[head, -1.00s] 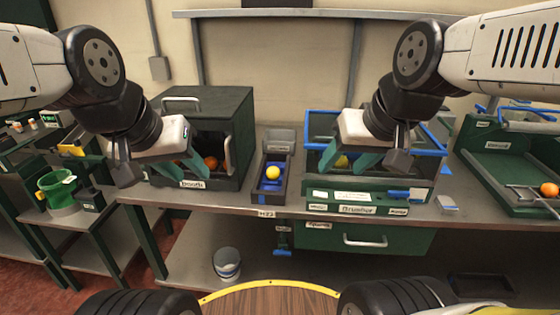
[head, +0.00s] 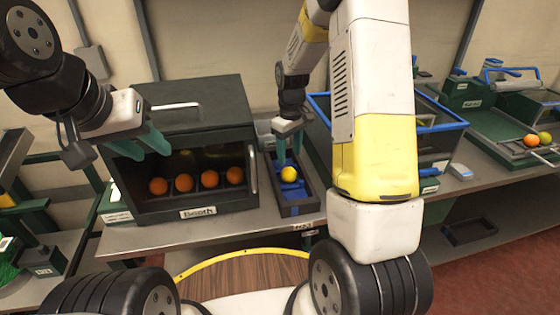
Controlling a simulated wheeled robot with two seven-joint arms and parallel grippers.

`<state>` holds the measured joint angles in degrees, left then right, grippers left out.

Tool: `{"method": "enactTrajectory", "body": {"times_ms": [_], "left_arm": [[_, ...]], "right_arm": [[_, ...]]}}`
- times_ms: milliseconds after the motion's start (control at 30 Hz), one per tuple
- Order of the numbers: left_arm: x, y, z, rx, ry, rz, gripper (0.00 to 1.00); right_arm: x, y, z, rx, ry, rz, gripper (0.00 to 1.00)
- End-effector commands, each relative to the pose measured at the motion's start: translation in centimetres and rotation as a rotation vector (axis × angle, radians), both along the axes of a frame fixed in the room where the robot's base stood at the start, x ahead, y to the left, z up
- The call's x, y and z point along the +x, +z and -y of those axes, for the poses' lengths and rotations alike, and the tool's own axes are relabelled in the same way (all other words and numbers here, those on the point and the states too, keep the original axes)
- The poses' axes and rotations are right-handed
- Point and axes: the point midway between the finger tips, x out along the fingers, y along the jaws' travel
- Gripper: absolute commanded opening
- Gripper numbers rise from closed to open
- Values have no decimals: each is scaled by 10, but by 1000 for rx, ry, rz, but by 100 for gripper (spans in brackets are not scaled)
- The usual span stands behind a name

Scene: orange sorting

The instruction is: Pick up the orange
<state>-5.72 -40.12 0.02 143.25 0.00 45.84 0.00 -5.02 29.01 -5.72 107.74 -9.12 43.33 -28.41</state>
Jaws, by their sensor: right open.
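Several oranges (head: 184,183) sit in a row inside the dark green booth (head: 198,92), whose front is open. A yellow, orange-sized ball (head: 288,174) sits in the narrow dark tray (head: 297,208) with blue parts, right of the booth. My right gripper (head: 289,158) is open just above and behind this ball, fingers pointing down; I cannot tell if they touch it. My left gripper (head: 132,170) is at the booth's left front, fingers apart and nothing seen between them. Another orange (head: 531,140) lies at the far right.
A blue-rimmed bin (head: 440,128) stands right of the tray, partly hidden by my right arm. A green tray (head: 490,135) is at the far right, with a yellow-green fruit (head: 545,138) beside the orange there. The booth's handle (head: 253,170) is close to the narrow tray.

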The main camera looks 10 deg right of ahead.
Motion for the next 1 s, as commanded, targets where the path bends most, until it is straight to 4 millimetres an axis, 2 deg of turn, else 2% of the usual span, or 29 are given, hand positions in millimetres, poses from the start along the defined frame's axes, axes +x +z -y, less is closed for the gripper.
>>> {"method": "enactTrajectory", "body": {"times_ms": [600,900,1000], "left_arm": [[0,0,0,0,0,0,36],[0,0,0,0,0,0,36],[0,0,0,0,0,0,36]], "right_arm": [[-1,-78,-1,-3,8,-9,54],[0,-83,-1,-2,7,-7,54],[0,-83,-1,-2,7,-7,35]]}}
